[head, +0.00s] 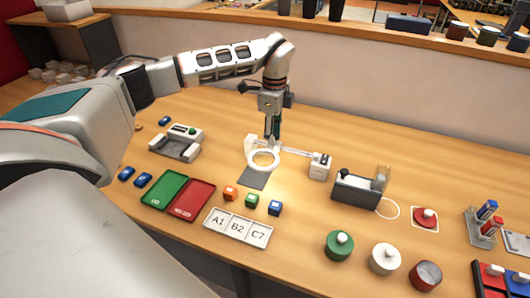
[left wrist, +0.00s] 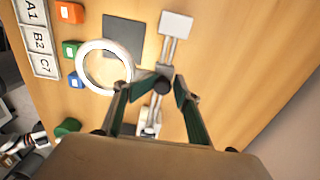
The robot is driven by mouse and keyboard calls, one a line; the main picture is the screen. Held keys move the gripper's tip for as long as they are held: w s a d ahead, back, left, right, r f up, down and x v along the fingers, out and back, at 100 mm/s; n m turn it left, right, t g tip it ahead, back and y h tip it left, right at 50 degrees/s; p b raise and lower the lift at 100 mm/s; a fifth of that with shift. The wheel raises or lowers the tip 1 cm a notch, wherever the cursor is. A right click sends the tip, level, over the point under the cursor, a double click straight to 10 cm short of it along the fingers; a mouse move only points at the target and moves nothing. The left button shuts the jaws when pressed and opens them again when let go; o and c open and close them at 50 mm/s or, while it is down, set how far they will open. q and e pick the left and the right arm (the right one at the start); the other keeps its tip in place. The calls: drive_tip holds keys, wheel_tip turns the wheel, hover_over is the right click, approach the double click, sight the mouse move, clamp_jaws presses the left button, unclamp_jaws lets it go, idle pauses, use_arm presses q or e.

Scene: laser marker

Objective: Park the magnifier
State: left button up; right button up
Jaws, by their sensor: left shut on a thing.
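The magnifier's white ring (head: 263,160) hangs over the table beside a dark grey mat (head: 254,180), overlapping it in the picture. The ring also shows in the left wrist view (left wrist: 104,66). A slim double-rod arm (head: 298,152) runs right to a white block-shaped base (head: 320,168). Another white block (head: 250,144) stands at the arm's left end, and it shows at the top of the wrist view (left wrist: 176,24). My left gripper (head: 271,138) points down, shut on the magnifier near its dark joint knob (left wrist: 163,85). The exact contact is hidden.
In front are orange (head: 230,194), green (head: 252,200) and blue (head: 275,208) cubes and a lettered tray (head: 238,227). Green and red trays (head: 190,200) lie left. Bare table lies behind the arm.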

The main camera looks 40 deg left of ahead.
use_arm(q)
drive_tip(key=shift+w+d+f, duration=0.1)
drive_tip(key=shift+w+d, duration=0.1)
drive_tip(key=shift+d, duration=0.3)
drive_tip(key=shift+w+d, duration=0.2)
drive_tip(key=shift+d, duration=0.3)
drive_tip(key=shift+w+d, duration=0.25)
drive_tip(key=shift+d, duration=0.7)
drive_tip(key=shift+w+d, duration=0.2)
drive_tip(key=shift+d, duration=0.75)
drive_tip(key=shift+w+d, duration=0.25)
drive_tip(key=shift+d, duration=0.7)
drive_tip(key=o, duration=0.5)
drive_tip(key=shift+f, duration=0.1)
wheel_tip(320, 180, up, 7)
drive_tip(key=p, duration=0.2)
drive_tip(key=shift+p, duration=0.3)
